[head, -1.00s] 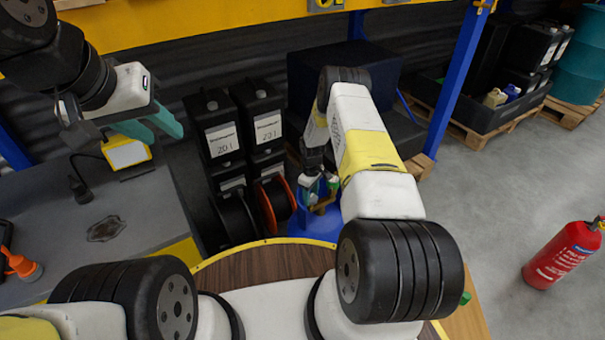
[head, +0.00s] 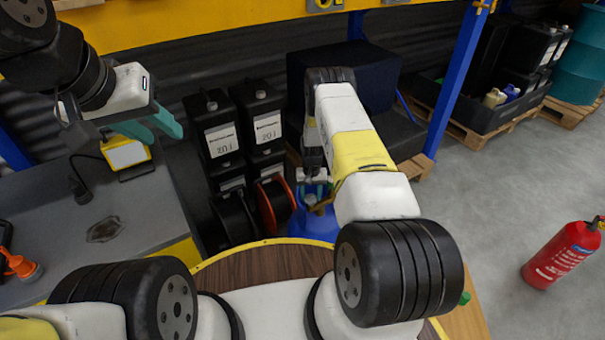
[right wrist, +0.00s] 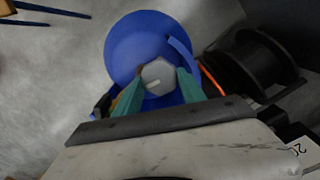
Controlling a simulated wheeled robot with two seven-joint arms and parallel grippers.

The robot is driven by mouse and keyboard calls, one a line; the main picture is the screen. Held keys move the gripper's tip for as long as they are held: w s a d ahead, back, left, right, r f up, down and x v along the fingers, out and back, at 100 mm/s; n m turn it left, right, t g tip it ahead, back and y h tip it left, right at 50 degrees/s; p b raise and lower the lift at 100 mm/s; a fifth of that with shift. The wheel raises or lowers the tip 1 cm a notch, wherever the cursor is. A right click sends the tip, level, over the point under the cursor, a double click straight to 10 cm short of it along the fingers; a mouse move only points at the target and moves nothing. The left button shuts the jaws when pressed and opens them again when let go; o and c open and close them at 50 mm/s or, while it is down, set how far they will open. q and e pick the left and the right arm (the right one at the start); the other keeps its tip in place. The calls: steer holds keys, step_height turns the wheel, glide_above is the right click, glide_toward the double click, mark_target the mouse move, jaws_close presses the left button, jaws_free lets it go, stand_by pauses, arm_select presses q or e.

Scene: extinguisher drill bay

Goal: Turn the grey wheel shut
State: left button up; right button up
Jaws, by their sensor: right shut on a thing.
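The grey wheel (right wrist: 158,77) is a small faceted knob with a pale bar mark, on top of a blue cylinder (right wrist: 133,45) in the right wrist view. My right gripper (right wrist: 157,88) is shut on the grey wheel, one teal finger on each side of it. In the head view my right gripper (head: 317,188) is low over the blue cylinder (head: 312,222), and the wheel is hard to make out there. My left gripper (head: 152,130) is open and empty, above the grey bench at the left.
Black 20 l canisters (head: 255,120) and cable reels (head: 274,203) stand just left of the cylinder. A dark box (head: 375,75) is behind my right arm. A blue post (head: 455,80) rises to the right. A red extinguisher (head: 562,255) stands on open floor.

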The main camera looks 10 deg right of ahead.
mark_target(311, 197)
steer(key=shift+m, duration=2.2)
steer(key=o, duration=1.4)
steer(key=shift+c, duration=0.2)
steer(key=shift+r, duration=0.15)
step_height(311, 197, up, 8)
steer(key=shift+f, duration=0.25)
